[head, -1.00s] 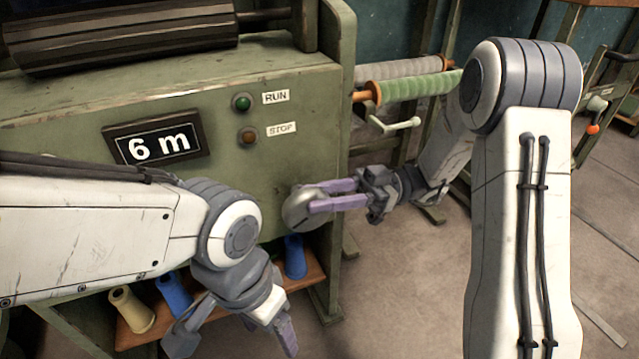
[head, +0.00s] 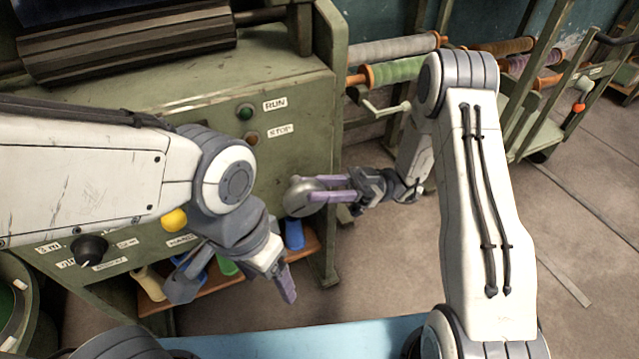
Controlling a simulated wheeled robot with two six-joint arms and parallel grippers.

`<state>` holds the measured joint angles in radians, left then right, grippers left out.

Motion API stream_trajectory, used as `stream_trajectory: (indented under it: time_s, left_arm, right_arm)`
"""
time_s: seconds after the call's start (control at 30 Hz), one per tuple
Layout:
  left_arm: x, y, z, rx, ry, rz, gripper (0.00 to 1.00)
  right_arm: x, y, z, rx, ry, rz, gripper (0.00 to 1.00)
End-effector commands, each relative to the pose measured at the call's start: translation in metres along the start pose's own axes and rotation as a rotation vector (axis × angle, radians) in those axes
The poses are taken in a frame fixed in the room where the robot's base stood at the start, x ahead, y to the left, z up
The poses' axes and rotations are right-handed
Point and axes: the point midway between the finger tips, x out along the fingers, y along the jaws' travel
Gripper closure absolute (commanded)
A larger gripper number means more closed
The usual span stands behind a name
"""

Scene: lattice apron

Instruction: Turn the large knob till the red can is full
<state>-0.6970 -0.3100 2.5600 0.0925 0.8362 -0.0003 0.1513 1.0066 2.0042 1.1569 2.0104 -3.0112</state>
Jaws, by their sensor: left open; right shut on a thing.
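A large round silver knob (head: 300,198) sits at the lower right of the green machine's front. My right gripper (head: 318,190) is shut on it, with purple fingers on either side of its edge. My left gripper (head: 237,284) is open and empty, hanging in front of the lower panel and the spool shelf. A smaller black knob (head: 89,249) with white labels around it is at the lower left of the panel. I see no red can in the head view. My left arm hides part of the panel.
The green machine (head: 290,110) carries a green RUN button (head: 244,111) and a STOP button (head: 251,139). A shelf (head: 215,290) below holds several thread spools. Racks with rollers (head: 397,70) stand behind at the right. Open floor (head: 580,230) lies at the right.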

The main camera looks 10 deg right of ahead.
Motion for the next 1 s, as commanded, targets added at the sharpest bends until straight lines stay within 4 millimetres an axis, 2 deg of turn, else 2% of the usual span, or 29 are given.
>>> stream_trajectory:
  time_s: [0.17,0.2,0.23,0.27,0.63,1.0]
  left_arm:
    - [0.0,0.0,0.0,0.0,0.0,0.0,0.24]
    - [0.0,0.0,0.0,0.0,0.0,0.0,0.24]
    - [0.0,0.0,0.0,0.0,0.0,0.0,0.24]
    - [0.0,0.0,0.0,0.0,0.0,0.0,0.24]
    - [-0.004,0.0,0.0,0.0,0.0,0.0,0.24]
    - [-0.047,0.003,-0.003,0.0,0.0,0.0,0.24]
  right_arm:
    - [0.001,0.002,0.001,-0.003,-0.004,0.004,1.0]
    - [0.001,0.002,0.001,-0.002,-0.004,0.004,0.51]
    - [0.001,0.002,0.001,-0.002,-0.004,0.003,0.4]
    - [0.0,0.001,0.001,-0.002,-0.004,0.003,0.36]
    - [0.001,0.0,-0.004,-0.001,-0.002,0.002,0.36]
    - [0.02,0.001,-0.044,0.0,-0.003,-0.001,0.36]
